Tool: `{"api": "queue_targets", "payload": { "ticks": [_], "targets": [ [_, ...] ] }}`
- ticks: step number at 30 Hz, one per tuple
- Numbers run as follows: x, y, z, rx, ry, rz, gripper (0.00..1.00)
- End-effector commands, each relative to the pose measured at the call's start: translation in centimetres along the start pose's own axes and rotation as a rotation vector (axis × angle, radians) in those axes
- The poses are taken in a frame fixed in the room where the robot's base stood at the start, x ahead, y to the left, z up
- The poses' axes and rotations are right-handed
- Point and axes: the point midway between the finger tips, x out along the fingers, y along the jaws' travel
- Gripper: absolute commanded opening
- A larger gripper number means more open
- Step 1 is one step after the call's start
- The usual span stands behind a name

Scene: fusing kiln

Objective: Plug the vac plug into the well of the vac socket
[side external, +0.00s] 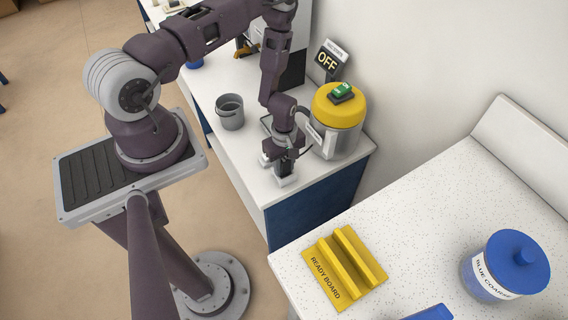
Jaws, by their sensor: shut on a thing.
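My gripper (276,168) points down low over the front part of the far white counter, just left of the yellow-lidded vacuum canister (323,138). It is shut on a small dark thing, most likely the vac plug, which the fingers and wrist almost wholly hide. A thin dark cord or hose shows between the canister and my gripper. I cannot make out the vac socket or its well for sure; a grey-edged piece partly shows behind my wrist. Whether the held thing touches anything below cannot be told.
A grey bucket (230,112) stands left of my gripper. A green switch (343,90) sits on the canister lid, with an OFF sign (327,63) behind. The nearer speckled counter holds a yellow ready board (343,268) and a blue-lidded jar (504,266).

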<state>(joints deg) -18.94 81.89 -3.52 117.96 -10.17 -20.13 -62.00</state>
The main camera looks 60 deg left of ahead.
Motion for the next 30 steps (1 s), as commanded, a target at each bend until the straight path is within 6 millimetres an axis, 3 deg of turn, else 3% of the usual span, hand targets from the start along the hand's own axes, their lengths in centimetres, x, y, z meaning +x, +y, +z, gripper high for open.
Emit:
{"api": "queue_targets", "payload": {
  "ticks": [9,30],
  "targets": [
    [-0.97,0.02,-0.01,-0.001,0.000,0.000,0.00],
    [-0.95,0.08,0.08,0.001,0.000,0.000,0.00]
  ]
}}
